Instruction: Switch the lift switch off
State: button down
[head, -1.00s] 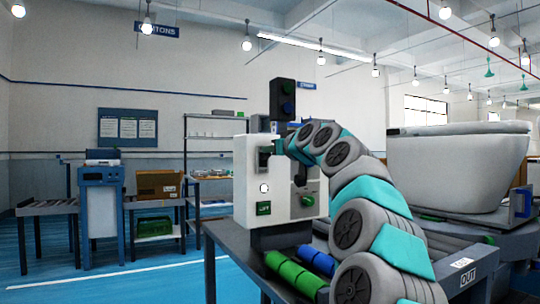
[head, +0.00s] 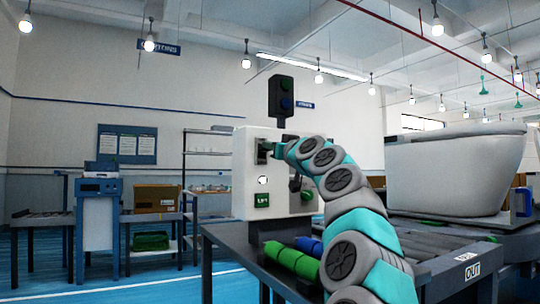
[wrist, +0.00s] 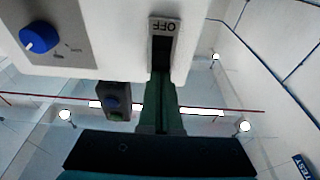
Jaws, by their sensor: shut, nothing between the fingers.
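The white control box (head: 243,176) stands on the conveyor table with a green LIFT label (head: 262,200) on its front. The lift switch (head: 263,147) is a dark slotted fitting high on that front. In the wrist view the dark switch slot (wrist: 161,52) lies under an upside-down OFF label (wrist: 165,26). My gripper (head: 272,150) is shut and empty, its tip at the switch. In the wrist view my green gripper fingers (wrist: 160,80) reach to the slot and hide part of it. I cannot tell the lever's position or whether the fingers touch it.
A blue knob (wrist: 40,37) is on the box in the wrist view. A green knob (head: 306,195) is low on its right side. A dark signal box (head: 281,96) rises above. Green and blue rollers (head: 291,262) lie in front; a white toilet (head: 455,172) stands right.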

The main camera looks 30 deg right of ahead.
jog(key=shift+s+f, duration=0.1)
dwell(0.3)
jog(key=f+v, duration=0.2)
jog(key=v, duration=0.7)
jog(key=shift+b, duration=0.4)
dwell(0.8)
